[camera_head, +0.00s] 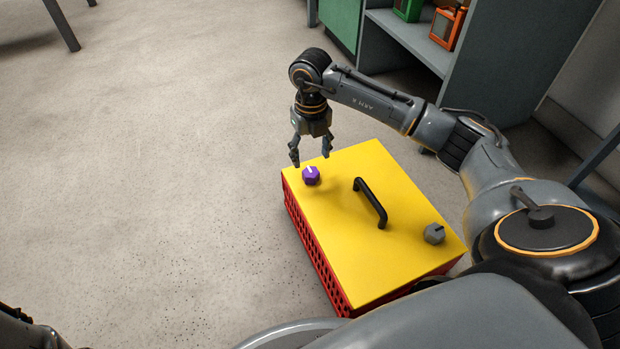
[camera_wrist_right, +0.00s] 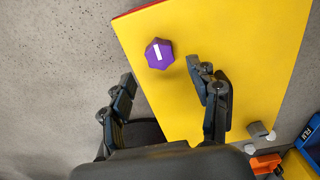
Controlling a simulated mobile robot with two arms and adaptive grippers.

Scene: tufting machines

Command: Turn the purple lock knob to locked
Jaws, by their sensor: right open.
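The purple lock knob (camera_head: 311,176) stands on the yellow lid (camera_head: 340,258) of a red box, near the lid's far left corner. It is faceted and has a white mark on top. In the right wrist view the knob (camera_wrist_right: 159,54) lies ahead of the fingertips, and its white mark shows clearly. My right gripper (camera_head: 310,160) points down just above and behind the knob, with its fingers apart and nothing between them. In the right wrist view its open fingers (camera_wrist_right: 162,82) do not touch the knob. Part of my left arm shows at the lower left, but its gripper does not.
A black handle (camera_head: 370,203) rises from the middle of the lid. A grey knob (camera_head: 434,233) stands near its right corner. The red box (camera_head: 318,250) has perforated sides. A grey shelf (camera_head: 410,40) with green and orange items stands behind.

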